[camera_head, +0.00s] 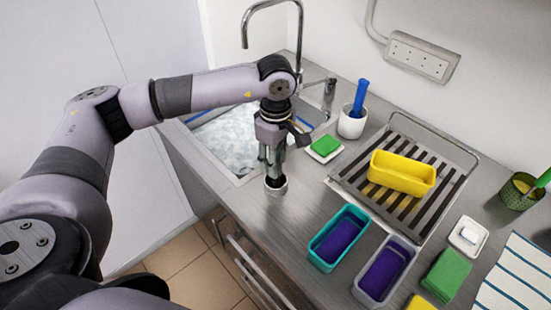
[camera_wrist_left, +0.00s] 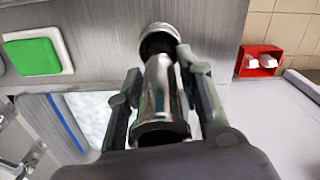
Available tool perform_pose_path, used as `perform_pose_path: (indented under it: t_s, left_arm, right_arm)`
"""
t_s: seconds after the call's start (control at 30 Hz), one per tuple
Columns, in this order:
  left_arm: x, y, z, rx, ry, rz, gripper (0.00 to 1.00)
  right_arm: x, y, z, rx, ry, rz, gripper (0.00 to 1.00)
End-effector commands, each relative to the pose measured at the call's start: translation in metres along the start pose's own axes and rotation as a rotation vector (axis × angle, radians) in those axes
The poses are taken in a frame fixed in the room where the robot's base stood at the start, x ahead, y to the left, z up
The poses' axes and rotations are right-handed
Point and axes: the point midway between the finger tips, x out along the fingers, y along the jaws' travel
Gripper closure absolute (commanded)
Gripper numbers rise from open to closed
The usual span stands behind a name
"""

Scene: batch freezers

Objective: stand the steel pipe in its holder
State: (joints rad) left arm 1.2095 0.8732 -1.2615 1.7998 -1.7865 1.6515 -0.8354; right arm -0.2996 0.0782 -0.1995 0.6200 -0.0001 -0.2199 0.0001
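The steel pipe (camera_wrist_left: 160,88) is a shiny metal tube, roughly upright. It stands between the two fingers of my left gripper (camera_wrist_left: 160,72), which look closed against its sides. In the head view the left gripper (camera_head: 272,153) is over the counter in front of the sink, with the pipe (camera_head: 274,170) below it. The holder (camera_head: 276,188) is a small round cup with a pale rim; it also shows in the wrist view (camera_wrist_left: 158,32). The pipe's lower end is at the holder's mouth; I cannot tell how far inside it is. My right gripper is out of view.
The sink (camera_head: 225,140) with its tap (camera_head: 299,40) lies behind. A green sponge (camera_head: 325,145), a white cup with a blue handle (camera_head: 352,122) and a drying rack (camera_head: 440,195) with a yellow tub (camera_head: 402,173) stand to the right. Teal (camera_head: 318,248) and grey (camera_head: 364,285) tubs are nearer.

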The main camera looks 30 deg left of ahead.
Motion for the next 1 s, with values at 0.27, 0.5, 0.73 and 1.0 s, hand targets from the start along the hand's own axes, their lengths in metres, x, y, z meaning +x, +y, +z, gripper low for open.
perform_pose_path:
  t_s: [0.27, 0.5, 0.73, 1.0]
  left_arm:
    - [-0.026, 0.000, 0.000, 0.001, 0.000, 0.001, 0.66]
    - [-0.046, 0.001, 0.000, 0.000, -0.001, 0.003, 0.66]
    - [-0.064, 0.000, 0.000, 0.001, -0.001, 0.002, 0.66]
    - [-0.086, 0.000, 0.000, 0.001, 0.000, 0.002, 0.66]
  right_arm:
    - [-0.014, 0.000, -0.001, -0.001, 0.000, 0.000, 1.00]
    - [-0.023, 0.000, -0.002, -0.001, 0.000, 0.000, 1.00]
    - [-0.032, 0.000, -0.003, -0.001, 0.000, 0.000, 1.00]
    - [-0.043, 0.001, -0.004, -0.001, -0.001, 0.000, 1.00]
